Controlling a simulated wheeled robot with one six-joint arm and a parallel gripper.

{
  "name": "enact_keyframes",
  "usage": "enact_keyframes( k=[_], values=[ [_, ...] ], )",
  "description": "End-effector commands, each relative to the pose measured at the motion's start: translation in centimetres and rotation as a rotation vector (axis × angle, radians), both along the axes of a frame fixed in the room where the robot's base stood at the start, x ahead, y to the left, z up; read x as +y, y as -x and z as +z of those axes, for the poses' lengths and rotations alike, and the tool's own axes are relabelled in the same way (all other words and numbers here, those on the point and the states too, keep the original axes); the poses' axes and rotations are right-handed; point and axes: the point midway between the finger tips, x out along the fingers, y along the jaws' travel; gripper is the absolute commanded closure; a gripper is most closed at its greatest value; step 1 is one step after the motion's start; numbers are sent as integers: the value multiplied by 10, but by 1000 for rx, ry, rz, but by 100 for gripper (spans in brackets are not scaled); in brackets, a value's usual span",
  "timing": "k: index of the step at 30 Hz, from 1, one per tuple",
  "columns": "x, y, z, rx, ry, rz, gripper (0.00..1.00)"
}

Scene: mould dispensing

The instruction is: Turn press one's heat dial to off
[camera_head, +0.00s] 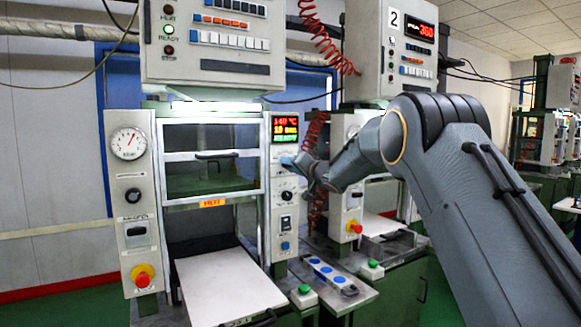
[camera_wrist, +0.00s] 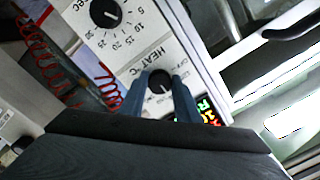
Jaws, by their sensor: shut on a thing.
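Press one's heat dial (camera_wrist: 160,84) is a black round knob on a white panel marked HEAT in the wrist view. Small lettering surrounds it, and OFF seems to be among it. My gripper (camera_wrist: 160,79) has its two blue fingers shut on the dial, one on each side. The dial's pointer setting is too small to tell. In the head view my gripper (camera_head: 288,162) is at press one's right-hand control panel (camera_head: 279,235), just below the lit display (camera_head: 285,129), and hides the dial there.
A second black knob with a numbered scale (camera_wrist: 105,14) is close by; it shows below my gripper in the head view (camera_head: 287,196). Press one's glass guard (camera_head: 210,172) is just left. Red coiled cords (camera_head: 316,135) hang close right. A white plate (camera_head: 226,287) lies in front.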

Motion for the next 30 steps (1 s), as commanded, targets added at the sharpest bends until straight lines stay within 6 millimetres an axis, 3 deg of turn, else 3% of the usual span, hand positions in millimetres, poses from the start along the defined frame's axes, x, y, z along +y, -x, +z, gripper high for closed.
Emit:
enact_keyframes(
  k=[11, 30],
  values=[
    [-1, 0, 0, -116, 173, -1, 93],
    [-2, -1, 0, -456, 675, -1, 93]
  ],
)
